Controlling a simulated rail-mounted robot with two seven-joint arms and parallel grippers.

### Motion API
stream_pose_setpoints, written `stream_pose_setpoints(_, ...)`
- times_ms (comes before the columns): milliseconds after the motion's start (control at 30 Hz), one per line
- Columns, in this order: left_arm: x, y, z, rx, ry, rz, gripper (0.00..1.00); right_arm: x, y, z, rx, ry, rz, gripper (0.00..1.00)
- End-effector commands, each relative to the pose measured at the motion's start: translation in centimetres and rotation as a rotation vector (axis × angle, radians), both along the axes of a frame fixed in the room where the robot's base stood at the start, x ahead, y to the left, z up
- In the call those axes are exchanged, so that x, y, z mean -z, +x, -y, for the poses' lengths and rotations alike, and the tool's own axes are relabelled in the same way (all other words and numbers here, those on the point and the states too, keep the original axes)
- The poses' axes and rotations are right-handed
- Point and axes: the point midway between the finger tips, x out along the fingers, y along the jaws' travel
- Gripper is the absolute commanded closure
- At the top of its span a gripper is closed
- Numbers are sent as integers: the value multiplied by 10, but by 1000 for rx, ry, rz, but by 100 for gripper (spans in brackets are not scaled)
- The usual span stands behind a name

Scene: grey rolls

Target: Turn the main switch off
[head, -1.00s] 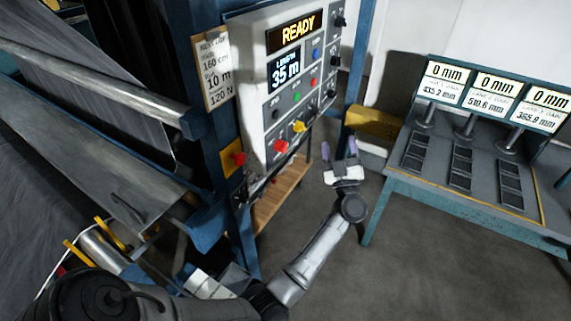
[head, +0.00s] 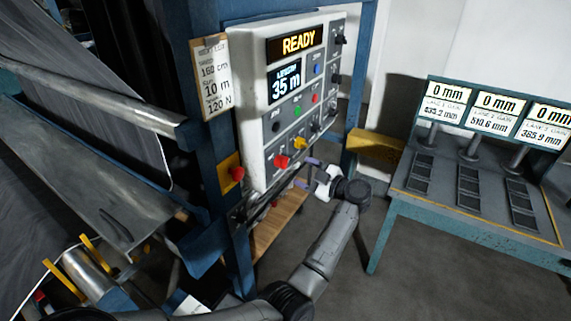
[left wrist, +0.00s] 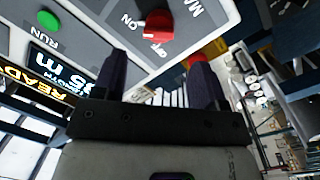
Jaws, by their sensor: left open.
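The main switch is a red rotary knob (head: 281,161) low on the white and grey control panel (head: 257,150). In the left wrist view the red knob (left wrist: 157,25) shows close up, with ON and OFF printed beside it; which mark it points to is hard to tell. My left gripper (head: 306,172) is open and empty, just right of and below the knob, its fingers towards the panel. In the left wrist view its fingertips (left wrist: 160,64) lie apart, with the knob beyond the gap and not touched. My right gripper is out of view.
A yellow knob (head: 300,143) sits right of the red one. A red mushroom button (head: 237,173) on a yellow plate is at the lower left. The panel display (head: 297,42) reads READY. A gauge bench (head: 470,205) stands at the right, with open floor between.

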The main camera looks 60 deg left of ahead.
Motion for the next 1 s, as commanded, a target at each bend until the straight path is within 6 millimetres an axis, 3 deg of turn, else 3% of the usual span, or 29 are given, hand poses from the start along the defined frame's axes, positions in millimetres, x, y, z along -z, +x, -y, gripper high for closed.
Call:
stream_pose_setpoints(200,-1,-15,-37,-2,4,-1,34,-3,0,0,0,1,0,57)
stream_pose_setpoints(400,0,-23,-58,0,2,-1,34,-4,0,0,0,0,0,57)
stream_pose_setpoints(933,0,-28,-70,2,1,0,34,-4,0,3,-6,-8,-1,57)
stream_pose_setpoints(1000,0,-28,-70,2,1,0,39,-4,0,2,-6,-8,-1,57)
